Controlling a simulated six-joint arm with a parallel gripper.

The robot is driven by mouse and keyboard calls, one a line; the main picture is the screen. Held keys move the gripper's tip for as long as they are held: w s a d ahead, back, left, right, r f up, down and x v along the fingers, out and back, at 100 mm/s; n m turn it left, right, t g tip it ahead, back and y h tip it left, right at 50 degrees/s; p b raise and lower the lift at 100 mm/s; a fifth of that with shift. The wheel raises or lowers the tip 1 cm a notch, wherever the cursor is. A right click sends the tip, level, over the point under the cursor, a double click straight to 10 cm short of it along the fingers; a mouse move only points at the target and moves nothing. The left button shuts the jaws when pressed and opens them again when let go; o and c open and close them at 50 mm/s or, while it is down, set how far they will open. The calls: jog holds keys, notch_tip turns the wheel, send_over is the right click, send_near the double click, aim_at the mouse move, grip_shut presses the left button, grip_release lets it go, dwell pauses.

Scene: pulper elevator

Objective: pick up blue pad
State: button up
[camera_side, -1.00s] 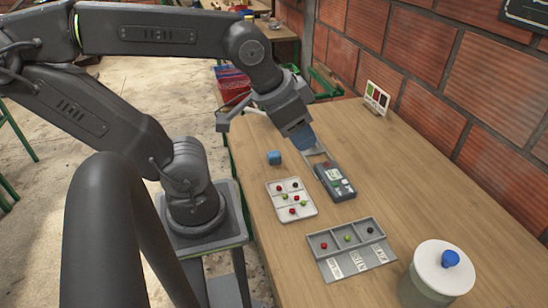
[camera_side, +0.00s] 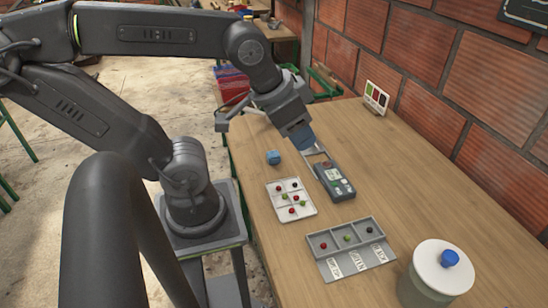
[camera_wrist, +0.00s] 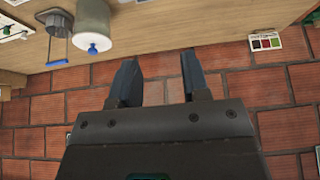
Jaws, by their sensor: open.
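A small blue block (camera_side: 273,158), the only loose blue piece on the wooden table, lies near the table's left edge; I take it as the blue pad. My gripper (camera_side: 302,143) is tilted downward to the right of it and higher, apart from it. Its fingers look bluish. In the wrist view my gripper (camera_wrist: 157,75) has its two fingers spread apart, with nothing between them. The blue block does not show in the wrist view.
A grey device (camera_side: 337,183) lies just below my gripper. A white tray (camera_side: 307,212) with red, green and dark beads and a grey sorting tray (camera_side: 325,254) lie nearer. A lidded canister (camera_side: 428,290) stands front right. A brick wall (camera_side: 440,75) borders the table's right side.

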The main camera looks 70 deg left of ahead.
jog(key=shift+o, duration=0.3)
jog(key=o, duration=0.5)
jog(key=m+g+y, duration=0.4)
jog(key=m+g, duration=0.2)
jog(key=m, duration=1.2)
send_near(275, 157)
jog(key=x, duration=0.3)
jog(key=shift+f, duration=0.4)
jog(key=shift+x, duration=3.2)
